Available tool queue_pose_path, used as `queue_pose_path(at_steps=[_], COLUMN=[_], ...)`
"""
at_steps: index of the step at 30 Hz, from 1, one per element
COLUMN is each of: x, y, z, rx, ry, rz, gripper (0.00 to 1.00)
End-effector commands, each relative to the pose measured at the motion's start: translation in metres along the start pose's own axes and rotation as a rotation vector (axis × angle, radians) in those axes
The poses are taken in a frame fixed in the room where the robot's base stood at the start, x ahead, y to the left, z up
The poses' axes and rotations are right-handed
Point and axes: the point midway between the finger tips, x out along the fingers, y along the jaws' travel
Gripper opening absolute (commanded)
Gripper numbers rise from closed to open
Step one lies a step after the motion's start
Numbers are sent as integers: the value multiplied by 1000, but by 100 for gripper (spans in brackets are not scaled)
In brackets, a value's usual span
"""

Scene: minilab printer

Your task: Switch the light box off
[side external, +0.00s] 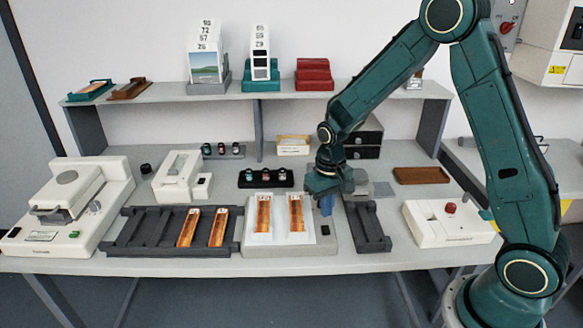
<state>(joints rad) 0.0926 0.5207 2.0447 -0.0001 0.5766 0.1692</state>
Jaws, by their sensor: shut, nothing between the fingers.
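The light box (277,240) is a low grey box with a bright white top panel, near the front middle of the table. Two orange-brown film strips (264,214) lie upright in the picture on its panel. My gripper (327,210) is shut and empty, pointing down over the right edge of the light box. Its bluish fingertips are small here, and I cannot tell whether they touch the box.
A dark rack (170,247) with two strips stands to the left, and a smaller dark rack (374,240) close to the right. A white box with a red knob (451,208) is further right. Small bottles in a black holder (266,184) stand behind the light box.

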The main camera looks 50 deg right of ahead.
Motion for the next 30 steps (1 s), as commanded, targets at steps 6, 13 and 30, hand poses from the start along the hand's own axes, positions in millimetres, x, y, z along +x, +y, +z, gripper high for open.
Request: queue_pose_path(at_steps=[6,13,30], x=[-13,-25,-33], y=[0,0,0], z=[0,0,1], rx=[0,0,-1], ry=[1,1,3], rz=[0,0,0], gripper=[0,0,0])
